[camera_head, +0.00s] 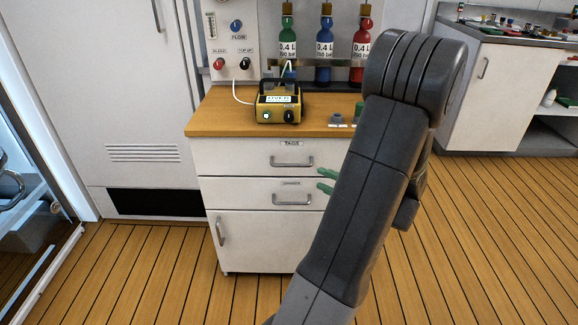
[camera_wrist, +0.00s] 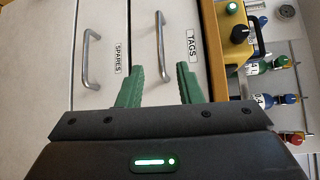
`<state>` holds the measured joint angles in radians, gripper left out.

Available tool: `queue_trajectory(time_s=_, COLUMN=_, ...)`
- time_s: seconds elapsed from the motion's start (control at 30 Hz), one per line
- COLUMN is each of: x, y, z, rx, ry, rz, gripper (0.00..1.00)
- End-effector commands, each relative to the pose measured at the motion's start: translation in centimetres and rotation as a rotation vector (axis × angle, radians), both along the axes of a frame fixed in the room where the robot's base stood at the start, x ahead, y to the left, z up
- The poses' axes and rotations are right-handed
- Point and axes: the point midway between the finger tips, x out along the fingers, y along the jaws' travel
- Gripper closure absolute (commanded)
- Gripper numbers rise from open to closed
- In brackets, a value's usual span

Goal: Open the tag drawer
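The tag drawer (camera_head: 240,157) is the top drawer of a white cabinet, labelled TAGS, and looks closed. Its metal bar handle (camera_head: 291,163) also shows in the wrist view, where the tag drawer handle (camera_wrist: 161,45) stands beside the TAGS label. My gripper (camera_head: 325,180) is open, with green fingers, to the right of and slightly below that handle in the head view. In the wrist view my gripper (camera_wrist: 158,68) has its fingertips on either side of the handle's near end, with nothing held. My arm hides the cabinet's right part. I cannot tell any contact.
A closed SPARES drawer (camera_head: 240,191) with its own handle lies below. A yellow device (camera_head: 278,104) stands on the wooden top (camera_head: 220,120). Green, blue and red bottles (camera_head: 324,60) hang behind. The wooden floor (camera_head: 150,265) in front left is clear.

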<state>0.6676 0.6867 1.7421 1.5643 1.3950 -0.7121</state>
Motion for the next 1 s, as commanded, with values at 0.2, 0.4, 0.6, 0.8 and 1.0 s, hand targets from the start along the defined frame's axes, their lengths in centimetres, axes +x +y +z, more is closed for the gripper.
queue_trajectory(time_s=0.2, x=2.0, y=2.3, z=-0.5, rx=-0.002, ry=0.000, rz=0.006, gripper=0.68)
queue_trajectory(time_s=0.4, x=4.9, y=5.3, z=-1.1, rx=-0.002, ry=0.001, rz=0.009, gripper=0.68)
queue_trajectory(time_s=0.6, x=7.4, y=7.9, z=-1.6, rx=-0.001, ry=0.002, rz=0.007, gripper=0.68)
queue_trajectory(time_s=0.8, x=8.9, y=9.3, z=-1.8, rx=-0.001, ry=0.002, rz=0.004, gripper=0.68)
queue_trajectory(time_s=1.0, x=9.3, y=9.7, z=-1.8, rx=-0.002, ry=0.002, rz=0.002, gripper=0.68)
